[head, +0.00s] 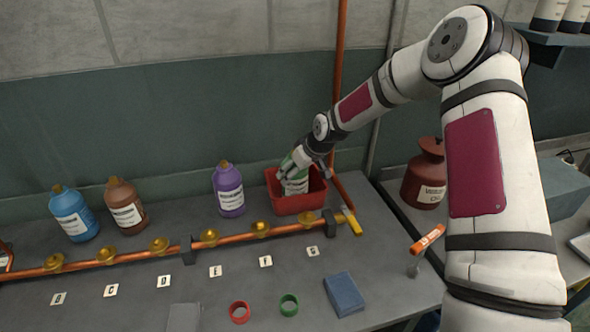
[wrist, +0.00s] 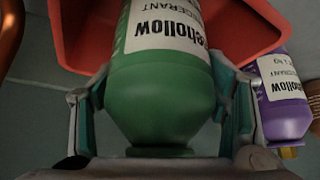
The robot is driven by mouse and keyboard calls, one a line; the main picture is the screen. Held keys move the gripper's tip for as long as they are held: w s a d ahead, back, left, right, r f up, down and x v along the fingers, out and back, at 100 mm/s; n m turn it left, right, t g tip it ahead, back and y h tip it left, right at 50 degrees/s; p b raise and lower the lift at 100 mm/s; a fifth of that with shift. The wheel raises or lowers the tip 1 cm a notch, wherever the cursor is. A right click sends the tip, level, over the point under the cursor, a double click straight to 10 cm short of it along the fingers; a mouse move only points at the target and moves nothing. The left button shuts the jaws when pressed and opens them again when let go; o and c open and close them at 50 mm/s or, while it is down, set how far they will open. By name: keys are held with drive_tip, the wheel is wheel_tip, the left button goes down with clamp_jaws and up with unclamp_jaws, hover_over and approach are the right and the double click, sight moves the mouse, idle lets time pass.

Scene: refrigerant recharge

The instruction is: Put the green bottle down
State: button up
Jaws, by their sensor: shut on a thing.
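The green bottle (wrist: 162,95) has a white label and is between the two fingers of my gripper (wrist: 160,100) in the wrist view. My gripper (head: 305,165) is shut on it. In the head view the green bottle (head: 295,181) is at the red bin (head: 297,205), with its lower part hidden behind the bin's front wall. The red bin also shows behind the bottle in the wrist view (wrist: 85,45). I cannot tell whether the bottle touches the bin's floor.
A purple bottle (head: 228,190) stands just left of the bin, with brown (head: 126,206) and blue (head: 74,213) bottles further left. A copper pipe (head: 135,256) with brass fittings runs in front. Red (head: 240,312) and green (head: 289,305) rings and a blue block (head: 344,294) lie nearer.

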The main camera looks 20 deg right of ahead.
drive_tip(key=shift+w+r, duration=0.1)
drive_tip(key=o, duration=2)
drive_tip(key=shift+c, duration=0.2)
drive_tip(key=s+d+r+g+h, duration=0.1)
drive_tip(key=s+r+h, duration=0.1)
drive_tip(key=s+r, duration=1.3)
drive_tip(key=s+r+m, duration=0.2)
drive_tip(key=s+r, duration=0.3)
drive_tip(key=s, duration=1)
drive_tip(key=s+r+m+h, duration=0.1)
drive_tip(key=s+r+m, duration=0.2)
drive_tip(key=s, duration=1.2)
wheel_tip(320, 180, up, 3)
drive_tip(key=shift+a+r+m+t, duration=0.15)
drive_tip(key=shift+a+m+t, duration=0.15)
drive_tip(key=shift+a, duration=0.1)
